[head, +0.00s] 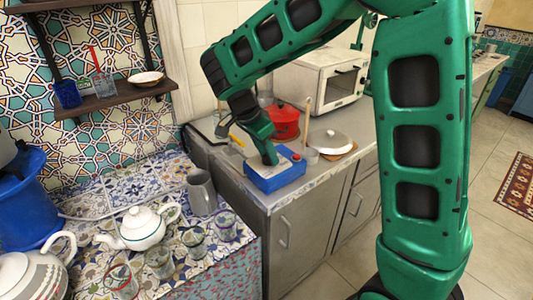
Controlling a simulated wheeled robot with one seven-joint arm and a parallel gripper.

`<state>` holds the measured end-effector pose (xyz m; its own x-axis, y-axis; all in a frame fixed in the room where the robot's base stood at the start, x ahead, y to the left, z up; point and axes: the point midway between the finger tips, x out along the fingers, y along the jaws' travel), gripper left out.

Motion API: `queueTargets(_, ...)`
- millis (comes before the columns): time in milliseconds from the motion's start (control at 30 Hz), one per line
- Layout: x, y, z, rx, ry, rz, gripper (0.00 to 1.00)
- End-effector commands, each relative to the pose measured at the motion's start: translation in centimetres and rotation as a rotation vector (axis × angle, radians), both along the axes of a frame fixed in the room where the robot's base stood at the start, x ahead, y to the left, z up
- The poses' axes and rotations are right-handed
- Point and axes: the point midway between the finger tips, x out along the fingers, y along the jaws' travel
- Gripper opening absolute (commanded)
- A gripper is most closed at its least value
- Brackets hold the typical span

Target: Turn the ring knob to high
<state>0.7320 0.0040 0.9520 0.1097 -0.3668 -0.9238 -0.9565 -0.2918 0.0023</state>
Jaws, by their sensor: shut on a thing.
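The blue appliance (275,182) with a pale top stands near the front edge of the grey counter in the head view. My gripper (271,160) points down at its top, towards the front left of it. The gripper is shut on the ring knob, which the fingers hide. I cannot read the knob's setting. A small red spot (297,157) shows on the right part of the appliance's top.
A red pot (284,122) stands behind the appliance, and a white lidded dish (329,142) stands to the right. A white microwave (325,78) is farther back. A tiled table at left holds a white teapot (140,228), a grey jug (201,191) and several glasses.

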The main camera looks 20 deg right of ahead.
Motion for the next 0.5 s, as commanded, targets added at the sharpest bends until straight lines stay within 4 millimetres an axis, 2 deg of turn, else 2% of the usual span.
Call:
queueTargets(33,0.42,0.41,0.23,0.006,-0.012,0.009,0.39)
queueTargets(100,0.37,0.37,0.21,0.005,-0.011,0.008,0.5)
queueTargets(367,0.17,0.2,0.13,0.003,-0.005,0.005,0.5)
queueTargets(500,0.13,0.47,0.8,0.003,-0.006,0.006,0.5)
